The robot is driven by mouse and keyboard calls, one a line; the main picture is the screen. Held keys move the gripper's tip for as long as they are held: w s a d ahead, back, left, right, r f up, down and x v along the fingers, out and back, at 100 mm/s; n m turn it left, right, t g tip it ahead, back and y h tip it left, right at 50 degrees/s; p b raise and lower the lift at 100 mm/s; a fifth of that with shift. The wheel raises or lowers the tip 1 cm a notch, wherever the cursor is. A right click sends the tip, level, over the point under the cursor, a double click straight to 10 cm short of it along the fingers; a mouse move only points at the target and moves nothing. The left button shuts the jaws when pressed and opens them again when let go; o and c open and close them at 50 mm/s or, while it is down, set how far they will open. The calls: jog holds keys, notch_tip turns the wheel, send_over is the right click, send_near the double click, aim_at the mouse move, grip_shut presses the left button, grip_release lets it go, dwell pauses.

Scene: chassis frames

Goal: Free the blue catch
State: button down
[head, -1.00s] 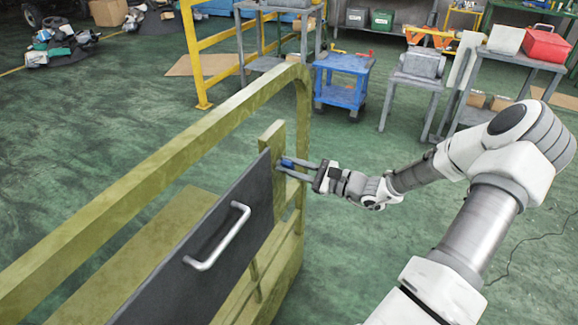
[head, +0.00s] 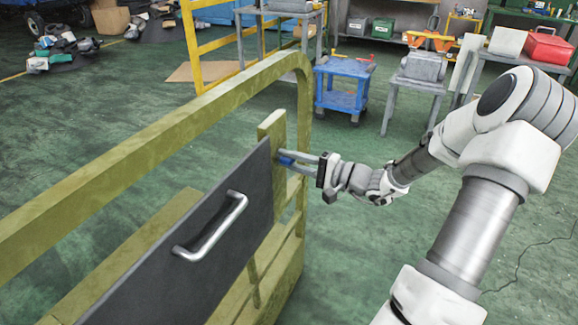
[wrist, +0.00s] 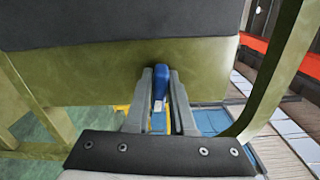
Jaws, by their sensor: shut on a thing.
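The blue catch (head: 286,161) sits on the olive post at the far end of the dark panel (head: 190,245). In the wrist view the blue catch (wrist: 160,84) stands upright between my two fingers, against the olive frame. My gripper (head: 292,160) is shut on it, coming from the right; its fingers also show in the wrist view (wrist: 160,92). The panel carries a silver handle (head: 212,228), which nothing touches. The fingers hide part of the catch's sides.
The olive railing (head: 150,145) runs along the left and curves down behind the post. A blue cart (head: 341,88), grey stands and a yellow rail (head: 192,50) stand farther back. The green floor between the railing and my arm is clear.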

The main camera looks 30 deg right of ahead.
jog(key=shift+f+n+b, duration=0.15)
jog(key=shift+n+b, duration=0.35)
jog(key=shift+n, duration=0.4)
jog(key=c, duration=0.8)
grip_release()
jog(key=p+v, duration=0.2)
jog(key=v, duration=1.5)
jog(key=shift+s+d, duration=0.2)
